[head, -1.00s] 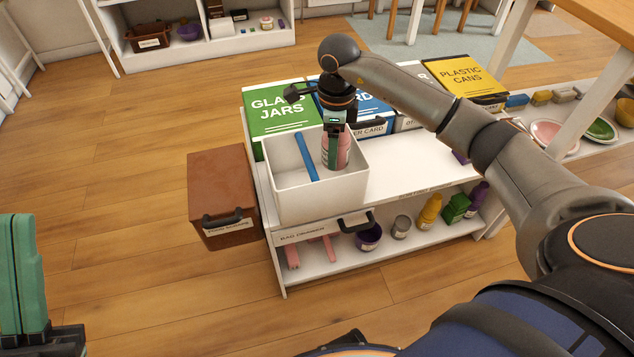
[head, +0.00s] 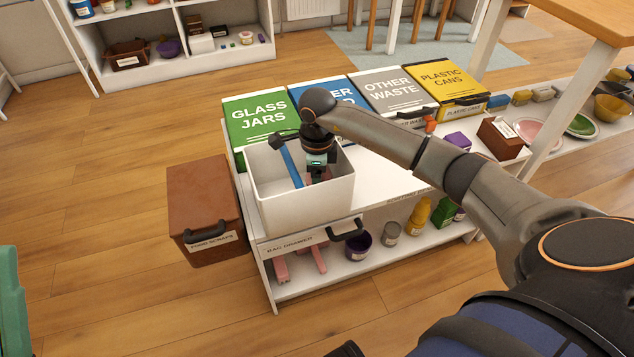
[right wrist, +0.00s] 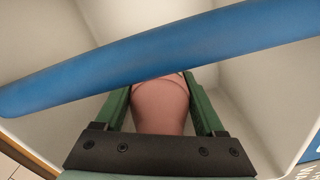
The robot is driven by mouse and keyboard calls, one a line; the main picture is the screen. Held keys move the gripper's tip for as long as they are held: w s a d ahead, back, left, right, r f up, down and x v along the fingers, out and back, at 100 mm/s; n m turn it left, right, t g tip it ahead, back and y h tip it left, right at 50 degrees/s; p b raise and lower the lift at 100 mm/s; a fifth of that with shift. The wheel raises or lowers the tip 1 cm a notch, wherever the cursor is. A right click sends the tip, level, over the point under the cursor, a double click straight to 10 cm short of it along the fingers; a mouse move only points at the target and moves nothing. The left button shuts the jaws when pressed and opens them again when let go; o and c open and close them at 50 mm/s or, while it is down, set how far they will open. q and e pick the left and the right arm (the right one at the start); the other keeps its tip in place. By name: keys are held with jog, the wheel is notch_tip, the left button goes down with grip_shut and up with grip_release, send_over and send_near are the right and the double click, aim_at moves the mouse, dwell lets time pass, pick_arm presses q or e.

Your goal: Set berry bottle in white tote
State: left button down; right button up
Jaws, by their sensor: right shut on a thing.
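The white tote (head: 300,212) stands open on the near left corner of the white shelf top. My right gripper (head: 318,178) is down inside the tote, shut on the pink berry bottle (right wrist: 160,108). In the right wrist view the green fingers are on both sides of the bottle, with the tote's pale walls around. In the head view the bottle is mostly hidden by the gripper and the tote's front wall; I cannot tell if it touches the floor. A blue bar (head: 291,163) crosses the tote beside the gripper. Only part of my left gripper (head: 10,298) shows, at the left edge.
Bins for glass jars (head: 258,125), other waste (head: 395,95) and plastic cans (head: 447,80) line the back. A brown box (head: 503,138) is at the right.

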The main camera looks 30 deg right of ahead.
jog(key=o, duration=1.4)
notch_tip(320, 180, up, 11)
jog(key=p, duration=0.4)
pick_arm(q)
jog(key=shift+a+r+m, duration=0.15)
jog(key=shift+r+m, duration=0.15)
jog(key=shift+r, duration=1.55)
pick_arm(e)
jog(key=shift+r, duration=0.65)
